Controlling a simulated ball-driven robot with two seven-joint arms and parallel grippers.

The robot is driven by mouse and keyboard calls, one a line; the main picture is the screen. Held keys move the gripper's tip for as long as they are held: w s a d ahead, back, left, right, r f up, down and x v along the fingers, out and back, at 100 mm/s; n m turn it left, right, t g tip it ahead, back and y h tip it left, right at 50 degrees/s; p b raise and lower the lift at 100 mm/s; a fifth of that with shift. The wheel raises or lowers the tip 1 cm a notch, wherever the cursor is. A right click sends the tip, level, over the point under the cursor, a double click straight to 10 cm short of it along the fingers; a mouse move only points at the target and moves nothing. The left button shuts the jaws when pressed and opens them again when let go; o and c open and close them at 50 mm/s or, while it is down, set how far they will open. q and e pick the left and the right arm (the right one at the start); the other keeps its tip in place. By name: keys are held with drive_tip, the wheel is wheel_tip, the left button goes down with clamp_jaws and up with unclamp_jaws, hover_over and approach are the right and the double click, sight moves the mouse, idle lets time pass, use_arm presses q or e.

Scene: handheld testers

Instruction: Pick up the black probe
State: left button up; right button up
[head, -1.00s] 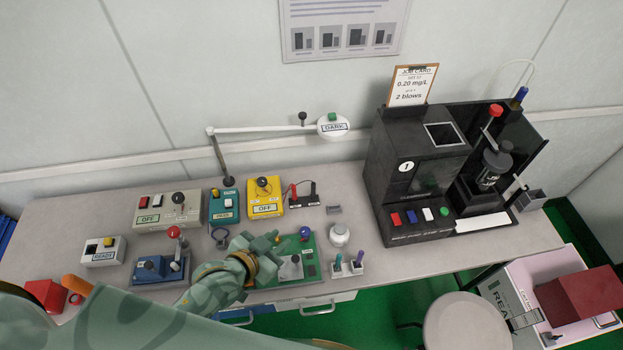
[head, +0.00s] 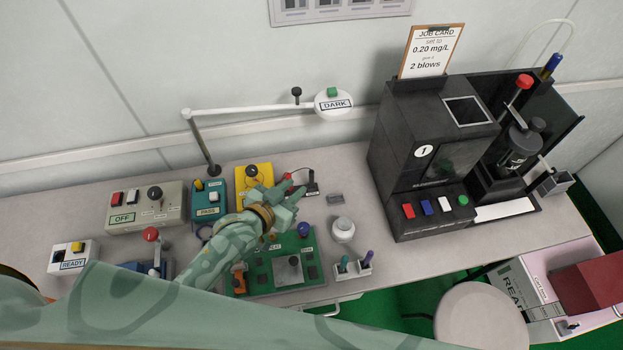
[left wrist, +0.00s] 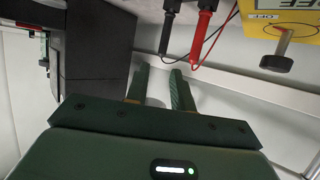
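The black probe (head: 313,185) stands upright at the back of the bench, right of the yellow meter (head: 251,177). In the left wrist view the black probe (left wrist: 168,28) is at the top centre, beside the red probe (left wrist: 204,30). Both have thin leads running from them. My left gripper (head: 288,196) is just left of and in front of the probes, and partly covers the red one and the meter. In the left wrist view its two fingers (left wrist: 160,70) are apart with nothing between them, pointing towards the black probe without touching it. My right gripper is not in view.
A green board (head: 283,268) lies below my left arm. A white round-topped object (head: 343,229) and a small grey block (head: 335,198) are to the right. A large black machine (head: 425,150) stands beyond them. A lamp arm (head: 250,112) crosses above the back of the bench.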

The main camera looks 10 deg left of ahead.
sight(310, 174)
use_arm(q)
drive_tip(key=b+x, duration=0.1)
drive_tip(key=x, duration=0.2)
drive_tip(key=shift+w+d+f, duration=0.1)
drive_tip(key=shift+w+f, duration=0.2)
drive_tip(key=shift+f, duration=0.05)
drive_tip(key=shift+w+d+f, duration=0.15)
drive_tip(key=shift+w+d, duration=0.05)
drive_tip(key=shift+w, duration=0.35)
drive_tip(key=b+x, duration=0.2)
drive_tip(key=x, duration=0.2)
drive_tip(key=shift+w+f, duration=0.25)
drive_tip(key=shift+w, duration=0.25)
drive_tip(key=shift+r, duration=0.15)
clamp_jaws()
